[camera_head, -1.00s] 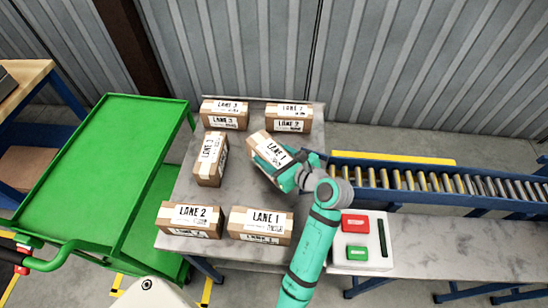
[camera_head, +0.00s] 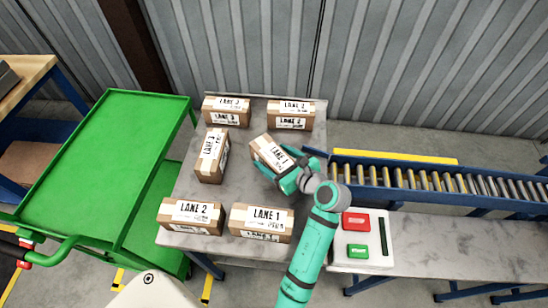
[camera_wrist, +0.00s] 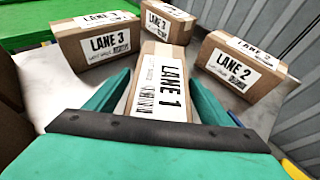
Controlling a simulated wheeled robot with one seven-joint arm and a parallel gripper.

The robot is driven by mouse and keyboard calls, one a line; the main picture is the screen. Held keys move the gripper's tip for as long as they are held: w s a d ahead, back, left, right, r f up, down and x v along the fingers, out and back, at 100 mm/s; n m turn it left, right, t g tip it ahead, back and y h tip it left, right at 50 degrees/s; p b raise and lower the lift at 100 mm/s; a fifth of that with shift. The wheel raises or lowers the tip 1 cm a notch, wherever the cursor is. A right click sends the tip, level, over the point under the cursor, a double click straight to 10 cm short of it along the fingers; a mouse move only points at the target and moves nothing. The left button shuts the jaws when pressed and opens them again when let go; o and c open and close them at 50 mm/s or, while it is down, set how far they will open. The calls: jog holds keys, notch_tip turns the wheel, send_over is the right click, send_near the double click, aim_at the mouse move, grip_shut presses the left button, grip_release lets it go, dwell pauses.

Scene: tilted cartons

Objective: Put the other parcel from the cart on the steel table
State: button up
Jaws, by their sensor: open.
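The green cart (camera_head: 95,165) stands at the left with a bare top tray; its corner also shows in the wrist view (camera_wrist: 25,27). The grey steel table (camera_head: 240,190) carries several brown cartons. One LANE 1 carton (camera_head: 265,148) lies at an angle in the middle of the table. My gripper (camera_head: 287,172) is open, with its fingers on either side of this carton's near end. In the wrist view the LANE 1 carton (camera_wrist: 160,85) lies between the two teal fingers; whether they touch it, I cannot tell.
A LANE 3 carton (camera_head: 211,157) stands left of the gripper. A LANE 2 carton (camera_head: 190,217) and another LANE 1 carton (camera_head: 261,223) stand in front. Two cartons (camera_head: 226,111) (camera_head: 291,114) are at the back. A roller conveyor (camera_head: 430,180) and a button box (camera_head: 360,240) are at the right.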

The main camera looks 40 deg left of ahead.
jog(key=shift+r, duration=0.15)
jog(key=v, duration=1.2)
jog(key=s+a+r+m+y, duration=0.2)
jog(key=s+m+y, duration=0.15)
jog(key=s, duration=0.25)
jog(key=s+d+r+m+t+y, duration=0.2)
jog(key=s+d+r+m+t, duration=0.55)
jog(key=m+t, duration=0.75)
jog(key=s+d+f+m+g+h, duration=0.1)
jog(key=s+d+f+m+h, duration=0.5)
jog(key=m, duration=1)
jog(key=s+d+f+m+g+h, duration=0.1)
jog(key=s+d+f+m+h, duration=0.5)
jog(key=m, duration=1.1)
jog(key=d+f+h, duration=0.3)
jog(key=f+h, duration=0.1)
jog(key=h, duration=0.2)
jog(key=shift+d+g, duration=0.3)
jog(key=shift+g, duration=0.1)
